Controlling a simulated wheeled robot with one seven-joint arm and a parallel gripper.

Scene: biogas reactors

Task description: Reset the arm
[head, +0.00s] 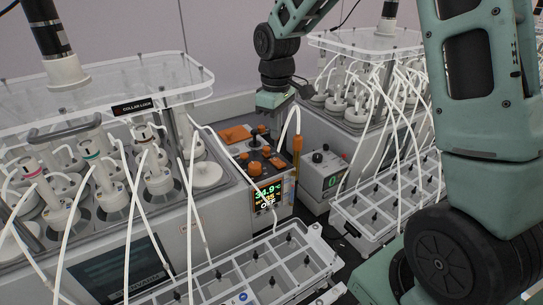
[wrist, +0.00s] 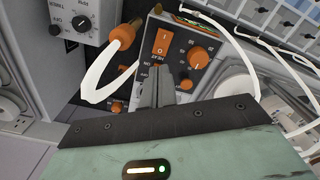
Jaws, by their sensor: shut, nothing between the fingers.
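My arm comes down from the top of the head view, and my gripper (head: 264,132) hangs low over the top of the orange-knobbed control box (head: 283,187). In the wrist view my gripper (wrist: 158,72) shows its two grey fingers together, with nothing between them. The fingertips point at the control panel, just below an orange rocker switch (wrist: 163,40) marked I and O. An orange knob (wrist: 197,57) is to the right of the fingers. I cannot tell whether the fingertips touch the panel.
A glass-topped reactor bath (head: 100,95) with several bottles and tubes stands left, another (head: 370,45) behind right. A grey box (head: 325,172) is beside the control box. White tubes and an orange connector (wrist: 123,38) are close to my fingers. Compartmented trays (head: 225,285) lie in front.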

